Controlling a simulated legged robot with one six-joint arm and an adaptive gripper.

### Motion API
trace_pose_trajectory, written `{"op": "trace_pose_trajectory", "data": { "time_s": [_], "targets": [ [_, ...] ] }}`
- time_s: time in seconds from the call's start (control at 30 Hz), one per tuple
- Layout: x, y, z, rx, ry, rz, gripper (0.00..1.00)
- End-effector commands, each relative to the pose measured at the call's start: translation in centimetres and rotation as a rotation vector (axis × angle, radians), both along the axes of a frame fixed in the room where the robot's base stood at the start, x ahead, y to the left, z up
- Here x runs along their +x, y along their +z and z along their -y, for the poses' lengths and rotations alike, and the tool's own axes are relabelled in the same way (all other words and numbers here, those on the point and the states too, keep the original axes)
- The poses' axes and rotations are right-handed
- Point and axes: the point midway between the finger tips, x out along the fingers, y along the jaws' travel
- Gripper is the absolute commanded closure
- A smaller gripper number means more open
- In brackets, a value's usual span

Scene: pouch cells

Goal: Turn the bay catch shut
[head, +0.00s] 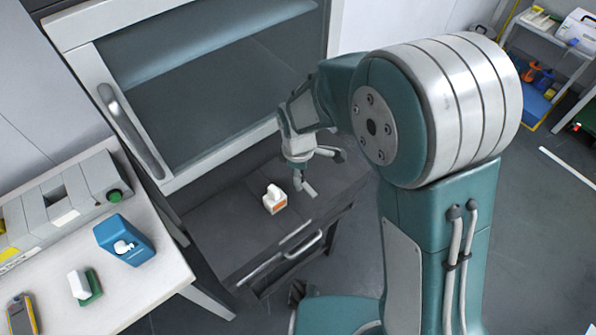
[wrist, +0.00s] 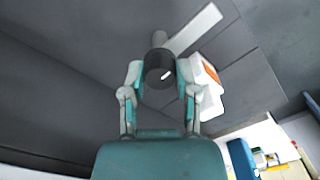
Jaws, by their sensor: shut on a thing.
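The bay catch shows in the wrist view as a dark round knob (wrist: 159,66) with a flat pale bar (wrist: 195,30) reaching up and to the right. My gripper (wrist: 160,72) has one finger on each side of the knob and is shut on it. The fingers hide part of the knob there.
A white thing with an orange label (head: 274,200) stands on the cabinet top, close beside my gripper; it also shows in the wrist view (wrist: 206,84). A glass-fronted hood (head: 215,85) rises behind. A white bench (head: 150,270) with a blue block (head: 124,240) is at left.

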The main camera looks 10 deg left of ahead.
Motion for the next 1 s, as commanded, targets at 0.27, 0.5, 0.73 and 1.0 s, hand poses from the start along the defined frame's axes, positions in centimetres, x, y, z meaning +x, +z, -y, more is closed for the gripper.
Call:
{"op": "trace_pose_trajectory", "data": {
  "time_s": [0.27, 0.5, 0.73, 1.0],
  "targets": [
    [0.11, -0.03, 0.01, 0.001, -0.054, 0.003, 1.0],
    [0.13, -0.03, 0.03, 0.001, -0.206, 0.003, 1.0],
    [0.15, -0.03, 0.04, 0.002, -0.418, 0.003, 1.0],
    [0.16, -0.04, 0.06, 0.001, -0.675, 0.003, 1.0]
  ]
}}
